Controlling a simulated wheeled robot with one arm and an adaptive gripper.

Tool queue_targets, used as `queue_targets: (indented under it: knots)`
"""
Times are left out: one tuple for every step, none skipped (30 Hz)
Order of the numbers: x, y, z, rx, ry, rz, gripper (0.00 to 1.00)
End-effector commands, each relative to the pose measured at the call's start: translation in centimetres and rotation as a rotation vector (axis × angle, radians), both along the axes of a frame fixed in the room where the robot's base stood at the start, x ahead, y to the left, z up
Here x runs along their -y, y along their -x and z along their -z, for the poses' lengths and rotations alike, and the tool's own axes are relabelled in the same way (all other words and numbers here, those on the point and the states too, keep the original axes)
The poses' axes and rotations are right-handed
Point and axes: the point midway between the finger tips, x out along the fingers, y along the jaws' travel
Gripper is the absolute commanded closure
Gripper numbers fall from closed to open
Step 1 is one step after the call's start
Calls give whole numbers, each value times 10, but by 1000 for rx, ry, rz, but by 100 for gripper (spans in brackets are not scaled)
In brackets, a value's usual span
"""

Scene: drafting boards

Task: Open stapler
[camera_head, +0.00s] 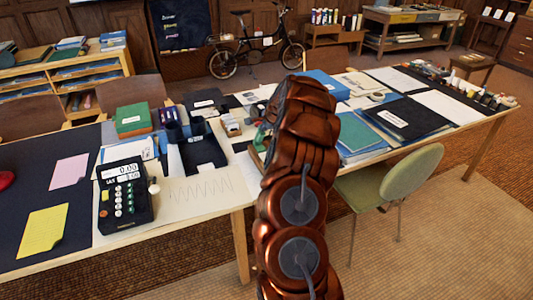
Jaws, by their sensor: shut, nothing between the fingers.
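My copper-coloured arm (300,150) rises through the middle of the view, over the front edge of the long desk (240,222). My gripper is not visible; the far end of the arm hides it. I cannot make out a stapler for sure. A small green object (261,136) shows just left of the arm, partly covered by it; I cannot tell what it is. A red object (5,180) is cut off by the left edge.
A black adding machine (125,198) stands near the desk's front, with a black tray (200,153) behind it. Folders (362,133) and a dark book (408,118) lie right of the arm. A green chair (388,182) stands by the desk's front right.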

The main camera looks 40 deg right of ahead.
Motion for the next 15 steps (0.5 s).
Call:
queue_targets:
  knots:
    - [0,0,0,0,0,0,100]
    - [0,0,0,0,0,0,100]
    - [0,-1,-1,0,0,0,100]
    - [0,-1,-1,0,0,0,100]
    - [1,-2,-1,0,0,0,100]
    - [1,-3,-2,0,0,0,100]
    - [1,-4,-3,0,0,0,100]
    - [2,-5,-4,0,1,1,100]
    - [2,-6,-5,0,1,1,100]
    - [3,-7,-6,0,1,1,100]
    - [3,-9,-7,1,1,1,100]
    - [4,-10,-8,0,2,1,100]
    - [4,-11,-9,1,3,1,100]
    - [5,-13,-10,2,3,1,100]
    - [5,-14,-11,3,4,1,100]
